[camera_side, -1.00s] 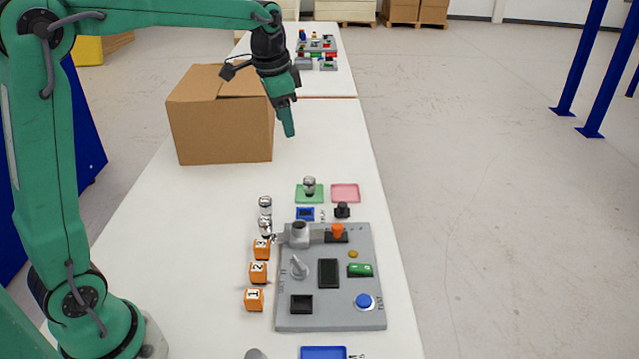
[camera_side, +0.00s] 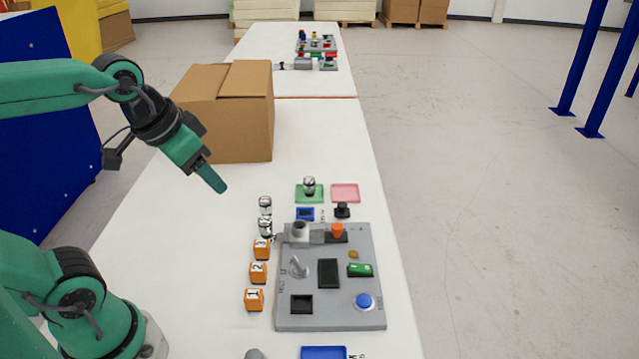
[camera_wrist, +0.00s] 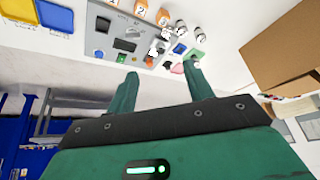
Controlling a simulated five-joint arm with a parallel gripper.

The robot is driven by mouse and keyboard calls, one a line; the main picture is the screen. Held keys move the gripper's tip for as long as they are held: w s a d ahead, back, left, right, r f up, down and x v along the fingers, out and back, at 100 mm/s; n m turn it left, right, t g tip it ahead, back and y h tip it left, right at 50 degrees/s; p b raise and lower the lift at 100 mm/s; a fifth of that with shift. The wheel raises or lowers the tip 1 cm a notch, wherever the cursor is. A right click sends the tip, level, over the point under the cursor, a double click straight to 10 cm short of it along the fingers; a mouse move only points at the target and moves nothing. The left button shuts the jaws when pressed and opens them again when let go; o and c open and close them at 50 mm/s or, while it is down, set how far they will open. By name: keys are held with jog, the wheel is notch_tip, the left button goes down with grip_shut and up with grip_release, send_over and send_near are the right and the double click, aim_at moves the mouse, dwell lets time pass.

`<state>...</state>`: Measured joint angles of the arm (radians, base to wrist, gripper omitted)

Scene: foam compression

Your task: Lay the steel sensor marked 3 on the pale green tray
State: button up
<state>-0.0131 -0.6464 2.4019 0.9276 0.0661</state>
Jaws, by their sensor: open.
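A steel sensor (camera_side: 309,186) stands upright on the pale green tray (camera_side: 300,198) beyond the grey board. Two more steel sensors stand in a row to the left, a far one (camera_side: 265,206) and a nearer one (camera_side: 265,228). I cannot read the sensors' marks in the side view. The row's end sensor also shows in the wrist view (camera_wrist: 200,36), near the green tray (camera_wrist: 198,53). My gripper (camera_side: 219,185) is in the air left of the sensors, clear of them. In the wrist view my gripper (camera_wrist: 161,72) has its fingers apart with nothing between them.
A grey board (camera_side: 345,312) with buttons and sockets lies in front. Several numbered orange blocks (camera_side: 258,272) line its left side. A pink tray (camera_side: 345,193) lies right of the green one. A cardboard box (camera_side: 225,120) stands behind my gripper. The table's left part is bare.

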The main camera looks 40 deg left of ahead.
jog(key=shift+s+d+f+n, duration=0.15)
jog(key=shift+s+f, duration=0.25)
jog(key=shift+s, duration=0.2)
jog(key=shift+s+f+n, duration=0.15)
jog(key=shift+s+f, duration=0.25)
jog(key=shift+s, duration=0.15)
dwell(0.4)
